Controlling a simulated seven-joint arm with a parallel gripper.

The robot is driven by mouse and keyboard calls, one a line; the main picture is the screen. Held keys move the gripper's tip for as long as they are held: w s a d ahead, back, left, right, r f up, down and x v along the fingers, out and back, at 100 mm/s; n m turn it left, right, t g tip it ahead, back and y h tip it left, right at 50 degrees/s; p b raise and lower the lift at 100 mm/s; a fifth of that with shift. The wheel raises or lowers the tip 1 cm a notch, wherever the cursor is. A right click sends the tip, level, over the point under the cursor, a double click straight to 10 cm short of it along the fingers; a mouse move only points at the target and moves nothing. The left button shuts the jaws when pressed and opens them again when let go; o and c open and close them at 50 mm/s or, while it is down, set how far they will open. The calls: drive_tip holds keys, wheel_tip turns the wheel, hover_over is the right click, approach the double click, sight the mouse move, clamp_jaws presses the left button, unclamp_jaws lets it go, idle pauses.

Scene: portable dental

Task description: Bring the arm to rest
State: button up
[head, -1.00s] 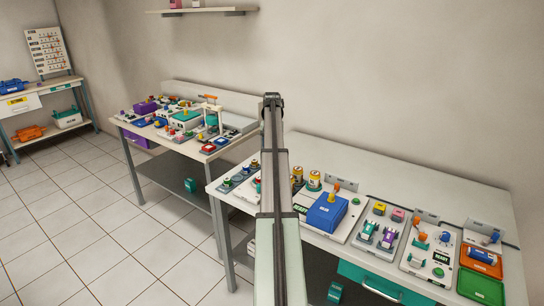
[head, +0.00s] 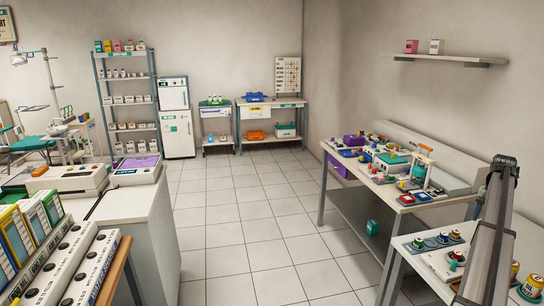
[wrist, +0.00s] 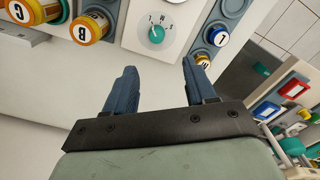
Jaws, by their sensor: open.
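My gripper (wrist: 159,67) shows at the middle of the wrist view. Its two blue fingers stand well apart with nothing between them. Beyond the fingertips is a pale panel with a teal dial (wrist: 156,34). The fingers look apart from it, but the height above it is hard to judge. In the head view my arm rises at the right over the near workbench, and the fingers cannot be made out there.
Orange-ringed canisters marked B (wrist: 90,27) and C lie left of the fingers in the wrist view. A cluttered bench (head: 350,200) stands behind the near one. Left is a counter with binders (head: 30,225). The tiled floor (head: 230,230) between is clear.

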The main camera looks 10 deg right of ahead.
drive_tip(key=w+a+f+n+t+h, duration=0.1)
drive_tip(key=w+a+f+n+h, duration=0.15)
drive_tip(key=w+a, duration=0.4)
drive_tip(key=w+a+f+n+h, duration=0.1)
drive_tip(key=w+a+f, duration=0.3)
drive_tip(key=w, duration=0.5)
drive_tip(key=w+a+f+n+t+h, duration=0.1)
drive_tip(key=w+a+f+n, duration=0.1)
drive_tip(key=w+a+f, duration=0.35)
drive_tip(key=s+a+f+n+y, duration=0.2)
drive_tip(key=a+f, duration=1.7)
drive_tip(key=a, duration=0.2)
drive_tip(key=s+a+f+n+g+y, duration=0.2)
drive_tip(key=s+a+f+g, duration=0.2)
drive_tip(key=s+a+f, duration=1.85)
drive_tip(key=s+a+g, duration=0.1)
drive_tip(key=s+a, duration=0.4)
drive_tip(key=s, duration=0.5)
drive_tip(key=s+a+f+n+g, duration=0.1)
drive_tip(key=s+a, duration=0.4)
drive_tip(key=s, duration=0.6)
drive_tip(key=s+a+f+n+g, duration=0.1)
drive_tip(key=s+a+g, duration=0.1)
drive_tip(key=s+a, duration=0.4)
drive_tip(key=s, duration=0.4)
drive_tip(key=shift+s+f+g+y, duration=0.15)
drive_tip(key=shift+s+g+y, duration=0.2)
drive_tip(key=shift+g, duration=0.05)
